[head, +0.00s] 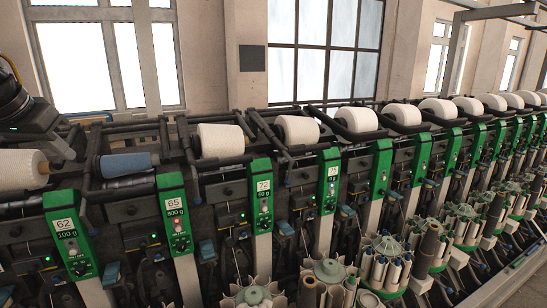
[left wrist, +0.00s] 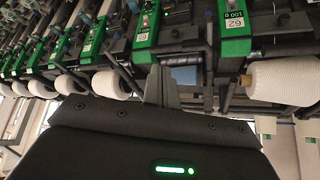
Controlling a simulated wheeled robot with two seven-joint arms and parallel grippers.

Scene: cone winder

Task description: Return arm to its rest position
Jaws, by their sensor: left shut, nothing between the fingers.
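My left gripper (head: 64,150) comes in at the left edge of the head view, above and behind the winder's first stations. Its fingers are shut and empty, and they also show in the left wrist view (left wrist: 160,88). A large white cone (head: 22,169) lies just in front of and below it at the station marked 62; it also shows in the left wrist view (left wrist: 284,82). A blue package (head: 130,164) lies to the right of the gripper at the station marked 65. The gripper appears apart from both. My right gripper is in neither view.
The winder's row of white cones (head: 221,140) runs off to the right, with dark cradle arms (head: 268,130) standing up between them. Green station panels (head: 174,215) face the front. Bobbin carousels (head: 330,270) stand below at the right. Windows (head: 75,65) line the back wall.

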